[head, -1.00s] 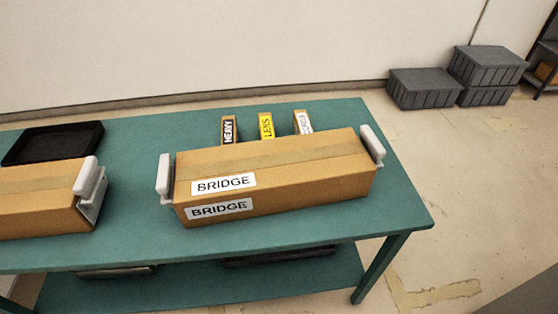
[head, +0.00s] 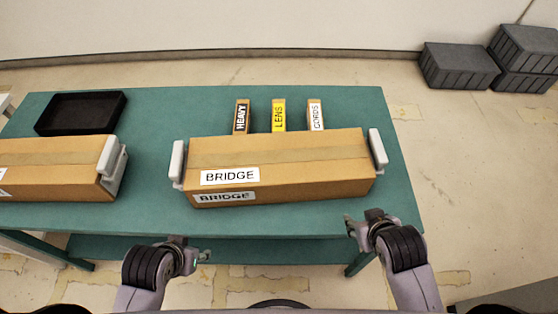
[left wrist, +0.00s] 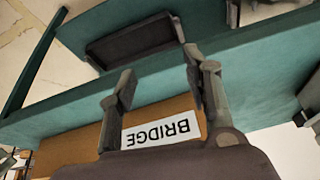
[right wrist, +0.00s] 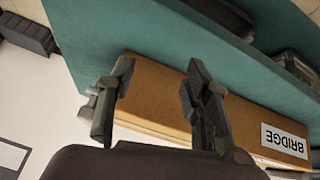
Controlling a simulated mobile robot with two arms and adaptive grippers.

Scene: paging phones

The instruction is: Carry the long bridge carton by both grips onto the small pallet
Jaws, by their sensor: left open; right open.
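The long bridge carton (head: 300,180), brown with BRIDGE labels, lies on the green table (head: 60,220). It has a white left grip (head: 178,162) and a white right grip (head: 378,150). My left gripper (head: 202,256) is open and empty, in front of and below the carton's left part; the carton also shows in the left wrist view (left wrist: 75,145). My right gripper (head: 356,228) is open and empty, in front of the carton's right end; the carton shows between its fingers in the right wrist view (right wrist: 160,90). I cannot make out a small pallet.
Another brown carton (head: 50,172) with a white grip lies to the left. A black tray (head: 80,113) is behind it. Boxes labelled HEAVY (head: 241,118), LENS (head: 278,115) and CORDS (head: 315,115) stand behind the bridge carton. Grey crates (head: 458,68) stand on the floor at right.

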